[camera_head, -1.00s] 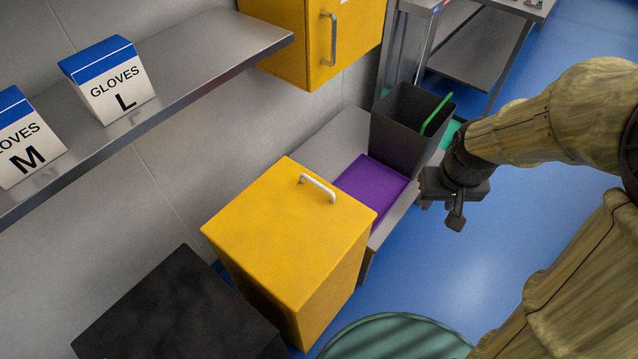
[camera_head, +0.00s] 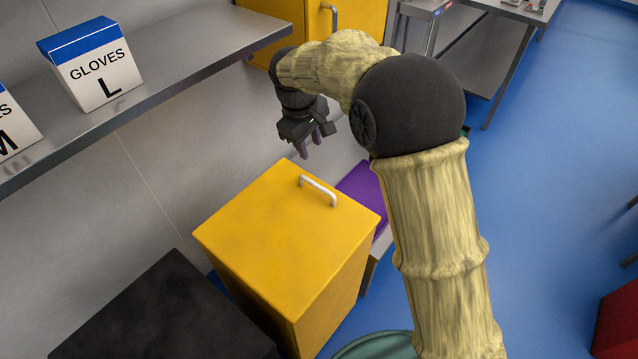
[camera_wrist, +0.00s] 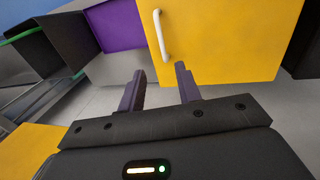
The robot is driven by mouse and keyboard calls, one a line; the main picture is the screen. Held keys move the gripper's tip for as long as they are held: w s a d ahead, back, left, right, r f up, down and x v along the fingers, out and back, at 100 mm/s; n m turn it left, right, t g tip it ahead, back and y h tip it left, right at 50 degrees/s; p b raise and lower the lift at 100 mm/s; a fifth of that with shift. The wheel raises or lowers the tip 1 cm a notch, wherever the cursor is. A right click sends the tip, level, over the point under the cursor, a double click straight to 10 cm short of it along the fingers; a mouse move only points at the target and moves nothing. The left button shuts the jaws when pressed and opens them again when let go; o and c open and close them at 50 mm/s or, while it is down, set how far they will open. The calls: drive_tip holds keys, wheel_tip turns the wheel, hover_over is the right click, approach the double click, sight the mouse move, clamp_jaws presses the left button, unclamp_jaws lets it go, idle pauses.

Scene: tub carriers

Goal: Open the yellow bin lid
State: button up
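The yellow bin (camera_head: 285,255) stands on the floor with its flat lid (camera_head: 270,235) shut. A white bar handle (camera_head: 318,190) sits on the lid near its far right edge; the handle also shows in the wrist view (camera_wrist: 162,36). My gripper (camera_head: 312,148) hangs above and behind the handle, fingers pointing down, apart from the lid. In the wrist view my gripper (camera_wrist: 160,88) has its two dark purple fingers spread with nothing between them, and the handle lies beyond the gap.
A black bin (camera_head: 165,315) stands left of the yellow one. A steel shelf (camera_head: 185,75) with glove boxes (camera_head: 95,65) runs along the wall. A yellow wall cabinet (camera_head: 350,20) is behind my arm.

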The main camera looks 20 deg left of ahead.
sight(319, 186)
drive_tip(key=shift+f, duration=0.1)
drive_tip(key=w+f, duration=0.1)
drive_tip(key=f, duration=0.4)
drive_tip(key=w+f, duration=0.1)
drive_tip(key=f, duration=0.5)
drive_tip(key=w+d+f, duration=0.1)
drive_tip(key=f, duration=0.5)
drive_tip(key=shift+w+d+p, duration=0.1)
drive_tip(key=shift+p, duration=0.25)
drive_tip(key=shift+d, duration=0.15)
drive_tip(key=c, duration=0.6)
drive_tip(key=shift+r, duration=0.1)
clamp_jaws()
